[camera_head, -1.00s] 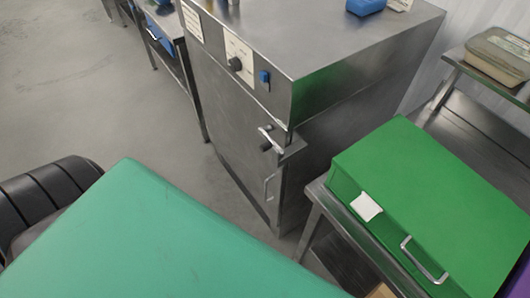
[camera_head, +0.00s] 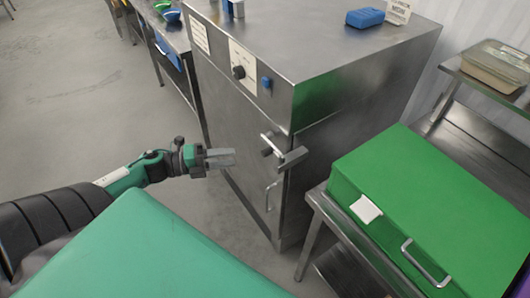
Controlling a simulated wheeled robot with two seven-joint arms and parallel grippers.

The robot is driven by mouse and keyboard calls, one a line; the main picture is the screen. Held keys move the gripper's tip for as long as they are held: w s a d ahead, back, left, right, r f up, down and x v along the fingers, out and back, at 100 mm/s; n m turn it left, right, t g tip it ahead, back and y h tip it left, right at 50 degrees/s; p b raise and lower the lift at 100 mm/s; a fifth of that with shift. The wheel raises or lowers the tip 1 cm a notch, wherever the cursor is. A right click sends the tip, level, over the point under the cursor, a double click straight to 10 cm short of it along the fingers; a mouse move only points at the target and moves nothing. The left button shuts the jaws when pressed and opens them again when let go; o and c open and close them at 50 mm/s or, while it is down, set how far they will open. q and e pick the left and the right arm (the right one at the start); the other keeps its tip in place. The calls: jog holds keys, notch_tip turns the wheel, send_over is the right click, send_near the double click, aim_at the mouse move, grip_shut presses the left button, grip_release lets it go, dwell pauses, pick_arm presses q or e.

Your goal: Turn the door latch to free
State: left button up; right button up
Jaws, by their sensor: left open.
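The door latch (camera_head: 270,144) is a metal lever with a dark hub on the front right edge of the steel cabinet (camera_head: 236,128). A grey catch block sticks out beside it at the cabinet's corner. A vertical door handle (camera_head: 269,196) sits below the latch. My left gripper (camera_head: 234,158) is open and empty, with its fingers pointing right toward the cabinet door. It is to the left of the latch in the picture and looks apart from it. My right gripper is not in view.
A green box (camera_head: 430,190) with a metal handle and white tag stands on a steel table to the right. A blue item (camera_head: 365,18) lies on the cabinet top. A steel bench (camera_head: 170,35) stands behind at the left. Grey floor is clear at left.

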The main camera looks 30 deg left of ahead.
aim_at(265, 154)
pick_arm(q)
jog(key=shift+p+x, duration=1.7)
jog(key=shift+x, duration=4.05)
jog(key=shift+f, duration=0.1)
grip_shut()
